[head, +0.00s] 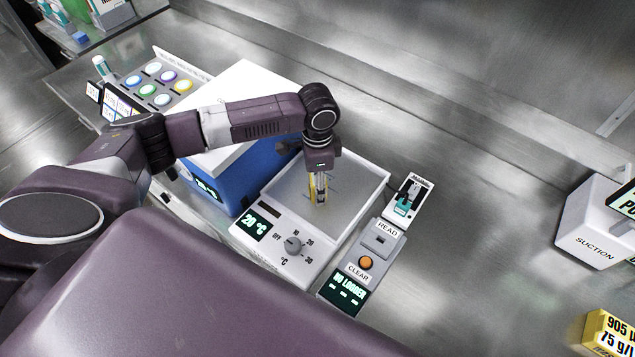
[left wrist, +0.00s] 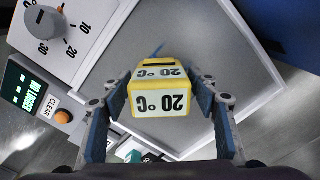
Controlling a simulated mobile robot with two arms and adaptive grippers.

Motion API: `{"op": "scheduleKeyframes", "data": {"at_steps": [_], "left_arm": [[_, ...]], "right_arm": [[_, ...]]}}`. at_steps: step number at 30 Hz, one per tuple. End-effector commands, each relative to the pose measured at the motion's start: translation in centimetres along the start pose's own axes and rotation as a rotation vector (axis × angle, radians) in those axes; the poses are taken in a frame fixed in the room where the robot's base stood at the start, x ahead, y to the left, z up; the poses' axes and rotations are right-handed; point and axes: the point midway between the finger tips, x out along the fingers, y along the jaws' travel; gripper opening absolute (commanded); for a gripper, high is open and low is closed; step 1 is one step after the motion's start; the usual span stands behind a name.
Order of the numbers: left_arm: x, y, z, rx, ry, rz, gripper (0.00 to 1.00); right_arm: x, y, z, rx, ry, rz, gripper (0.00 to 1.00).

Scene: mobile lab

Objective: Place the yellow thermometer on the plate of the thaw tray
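In the head view the left gripper (head: 318,190) points down over the grey plate (head: 350,183) of the white thaw tray (head: 372,161). The thermometer shows there as a narrow yellow strip at the fingers. I cannot tell whether its lower end touches the plate. The tray's front has a knob and a 20 °C display. My right gripper is not in view.
A logger (head: 345,290) with READ and CLEAR buttons stands right of the tray. A blue box with a white top (head: 225,180) stands left of it. Colored round caps (head: 150,90) sit behind. A suction unit (head: 590,225) and yellow box (head: 606,335) are far right; the bench between is clear.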

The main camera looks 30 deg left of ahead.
Motion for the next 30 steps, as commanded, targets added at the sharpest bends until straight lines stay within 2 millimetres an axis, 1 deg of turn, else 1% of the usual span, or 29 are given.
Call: {"op": "scheduleKeyframes", "data": {"at_steps": [8, 11, 13, 17, 24, 27, 30], "left_arm": [[-0.1, 0.0, 0.0, 0.0, 0.0, 0.0, 0.6], [-0.5, 0.0, 0.0, 0.0, 0.001, -0.001, 0.6], [-1.1, -0.1, -0.1, 0.0, 0.003, -0.001, 0.6], [-3.4, -0.1, -0.1, 0.001, 0.004, -0.003, 0.6], [-8.7, -0.1, -0.1, 0.001, 0.004, -0.003, 0.6], [-10.3, -0.1, -0.1, 0.001, 0.003, -0.002, 0.6], [-11.5, -0.1, -0.1, -0.001, 0.002, -0.001, 0.6]], "right_arm": [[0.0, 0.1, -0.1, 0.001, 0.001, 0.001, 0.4], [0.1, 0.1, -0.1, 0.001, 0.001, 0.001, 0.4], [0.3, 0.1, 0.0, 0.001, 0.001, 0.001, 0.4], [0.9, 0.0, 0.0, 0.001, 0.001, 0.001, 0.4], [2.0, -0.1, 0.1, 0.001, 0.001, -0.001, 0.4], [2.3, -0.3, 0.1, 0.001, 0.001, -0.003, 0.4], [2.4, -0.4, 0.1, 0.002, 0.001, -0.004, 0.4]]}}
